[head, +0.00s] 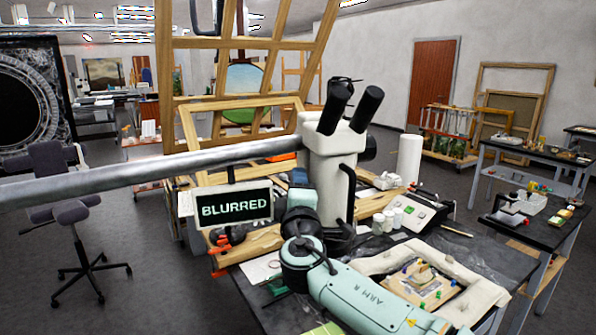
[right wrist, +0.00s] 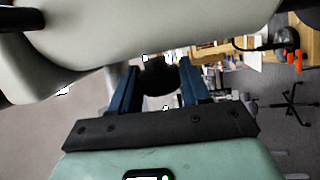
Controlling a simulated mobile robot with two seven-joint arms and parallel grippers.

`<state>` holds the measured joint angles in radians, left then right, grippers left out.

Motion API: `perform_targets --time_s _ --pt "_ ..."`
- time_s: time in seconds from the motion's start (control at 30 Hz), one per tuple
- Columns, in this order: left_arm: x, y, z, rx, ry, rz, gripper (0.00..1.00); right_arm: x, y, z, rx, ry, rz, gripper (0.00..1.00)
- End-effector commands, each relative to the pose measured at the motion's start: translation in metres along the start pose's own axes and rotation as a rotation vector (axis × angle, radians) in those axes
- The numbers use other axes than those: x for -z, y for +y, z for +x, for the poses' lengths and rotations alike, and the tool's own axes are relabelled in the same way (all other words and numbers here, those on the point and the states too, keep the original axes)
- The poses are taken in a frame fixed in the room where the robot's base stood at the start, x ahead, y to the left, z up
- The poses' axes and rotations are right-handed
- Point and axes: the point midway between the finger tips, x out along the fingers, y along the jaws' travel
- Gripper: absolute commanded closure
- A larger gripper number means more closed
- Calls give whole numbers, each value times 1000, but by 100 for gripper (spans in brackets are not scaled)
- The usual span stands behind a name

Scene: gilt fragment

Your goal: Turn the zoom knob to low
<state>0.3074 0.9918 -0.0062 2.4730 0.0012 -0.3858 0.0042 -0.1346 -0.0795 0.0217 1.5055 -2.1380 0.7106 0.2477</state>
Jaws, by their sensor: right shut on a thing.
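A white stereo microscope (head: 332,165) with two black eyepieces stands over the workbench, held on a long grey boom. A small screen (head: 235,206) reading BLURRED hangs below the boom. In the right wrist view, my right gripper (right wrist: 158,70) has its two blue fingers on either side of a dark round knob (right wrist: 158,80), just beside the pale microscope body, and is shut on it. In the head view my teal right arm (head: 365,297) reaches up to the microscope's left side; the fingertips' contact is hidden there. Another black knob (head: 371,148) shows on the microscope's right side. My left gripper is in no view.
Below the microscope, a gilt fragment (head: 425,284) lies on a padded pale support on the dark bench. A white control box (head: 408,213), small jars (head: 384,220) and a paper roll (head: 409,160) stand behind. A wooden easel frame rises at the back.

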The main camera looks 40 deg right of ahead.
Motion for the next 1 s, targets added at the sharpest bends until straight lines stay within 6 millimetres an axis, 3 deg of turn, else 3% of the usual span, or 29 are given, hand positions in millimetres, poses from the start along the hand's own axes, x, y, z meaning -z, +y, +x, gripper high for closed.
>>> perform_targets --time_s 0.03,0.1,0.4,0.6,1.0 --pt "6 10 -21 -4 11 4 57 3 10 2 43 -1 -8 84" --pt "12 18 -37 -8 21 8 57 3 10 3 107 -6 -24 84" --pt "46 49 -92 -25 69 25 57 3 8 3 376 -27 -95 84" --pt "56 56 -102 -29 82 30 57 2 3 2 563 -42 -144 84" --pt "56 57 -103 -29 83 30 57 2 -2 1 892 -64 -236 84"
